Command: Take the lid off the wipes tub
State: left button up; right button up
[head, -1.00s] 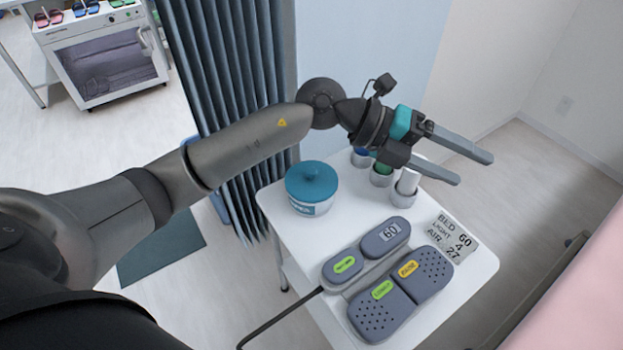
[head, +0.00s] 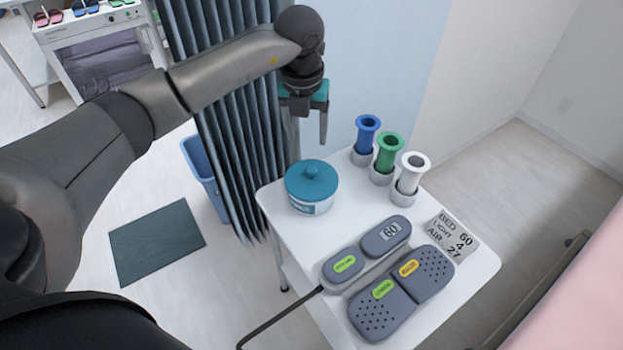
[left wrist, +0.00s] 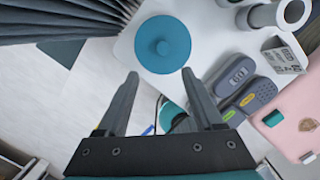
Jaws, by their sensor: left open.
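The wipes tub (head: 311,205) stands upright on the white cart top, its round teal lid (head: 312,180) with a small knob seated on it. In the left wrist view the lid (left wrist: 163,44) shows from above, just beyond my open fingers and roughly centred between them. My left gripper (head: 308,135) hangs pointing down above and behind the tub, apart from the lid. It is open and empty; its fingers also show in the left wrist view (left wrist: 160,90). My right gripper is not in view.
Blue (head: 367,124), green (head: 388,145) and white (head: 411,165) tubes stand in holders right of the tub. A curtain (head: 240,150) hangs at the left.

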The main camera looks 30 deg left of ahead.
pick_arm(q)
jog(key=b, duration=0.1)
send_over(311, 169)
jog(key=s, duration=0.2)
jog(key=f, duration=0.6)
jog(key=shift+w+f, duration=0.2)
jog(key=shift+f, duration=0.05)
jog(key=shift+w+f, duration=0.1)
jog(key=shift+f, duration=0.35)
jog(key=f, duration=0.1)
jog(key=w+f+b, duration=0.1)
jog(key=f, duration=0.1)
jog(key=shift+d+f, duration=0.15)
jog(key=shift+f, duration=0.1)
jog(key=shift+f+b, duration=0.3)
jog(key=shift+f, duration=0.3)
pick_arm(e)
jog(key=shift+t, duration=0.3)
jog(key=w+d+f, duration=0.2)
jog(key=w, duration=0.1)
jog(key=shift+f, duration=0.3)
pick_arm(q)
jog(key=shift+c, duration=0.3)
grip_shut()
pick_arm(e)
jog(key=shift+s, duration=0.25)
